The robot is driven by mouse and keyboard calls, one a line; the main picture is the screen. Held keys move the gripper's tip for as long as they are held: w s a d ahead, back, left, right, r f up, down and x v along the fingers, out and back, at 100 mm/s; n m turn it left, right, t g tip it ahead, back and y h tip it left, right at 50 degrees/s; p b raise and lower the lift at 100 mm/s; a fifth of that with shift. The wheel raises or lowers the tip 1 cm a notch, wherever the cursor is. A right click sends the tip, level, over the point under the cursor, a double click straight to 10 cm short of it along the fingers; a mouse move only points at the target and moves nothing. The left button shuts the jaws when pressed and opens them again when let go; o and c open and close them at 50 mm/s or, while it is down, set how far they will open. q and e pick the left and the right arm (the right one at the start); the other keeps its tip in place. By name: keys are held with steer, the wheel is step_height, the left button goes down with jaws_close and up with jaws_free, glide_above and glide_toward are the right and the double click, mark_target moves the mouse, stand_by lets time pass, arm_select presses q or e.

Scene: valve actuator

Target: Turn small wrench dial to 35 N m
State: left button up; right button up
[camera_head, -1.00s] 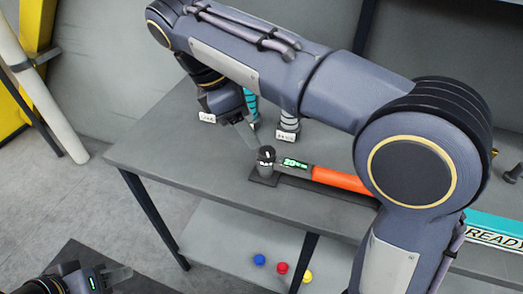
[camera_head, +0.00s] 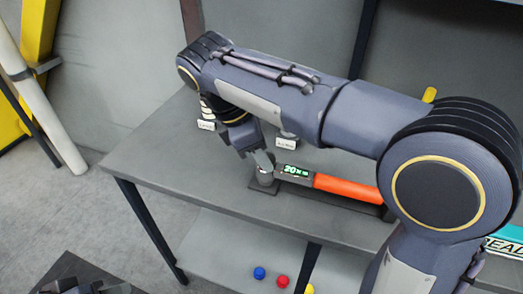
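The small wrench lies on the grey table on a dark base, with an orange handle (camera_head: 346,188) pointing right. Its green display (camera_head: 296,171) reads 20. The round dial (camera_head: 265,178) is at the wrench's left end, partly hidden by my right gripper (camera_head: 263,163). My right gripper points down at the dial, with its fingers over or around it; I cannot tell whether they touch it or how far apart they are. My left gripper (camera_head: 95,288) is at the bottom left edge, mostly cut off.
Labelled sockets or tools stand behind the wrench, with white tags (camera_head: 206,125) showing. My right arm hides much of the table's back. Blue (camera_head: 259,272), red (camera_head: 282,281) and yellow balls sit on the lower shelf. A teal reading panel (camera_head: 508,243) is at right.

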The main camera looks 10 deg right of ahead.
steer(key=c, duration=0.4)
steer(key=shift+r+m+p, duration=0.2)
steer(key=shift+m+p, duration=0.1)
steer(key=shift+p, duration=0.45)
steer(key=m+g+p, duration=0.1)
steer(key=m+p, duration=0.1)
steer(key=p, duration=0.1)
steer(key=m+g+y+p, duration=0.1)
steer(key=m+p, duration=0.2)
steer(key=p, duration=0.1)
steer(key=m+g+p, duration=0.1)
steer(key=m+p, duration=0.2)
steer(key=shift+w+d+r+y+p, duration=0.1)
steer(key=shift+w+d+y+p, duration=0.1)
steer(key=shift+w+y+p, duration=0.15)
steer(key=m+y+p, duration=0.1)
steer(key=m+p, duration=0.2)
steer(key=shift+w+d+m+g, duration=0.1)
steer(key=shift+d+m+g, duration=0.05)
steer(key=shift+m+g, duration=0.25)
steer(key=shift+d+f+m+y+p, duration=0.15)
steer(key=shift+m+y+p, duration=0.75)
steer(key=shift+m, duration=1)
steer(key=shift+f, duration=0.1)
steer(key=o, duration=1)
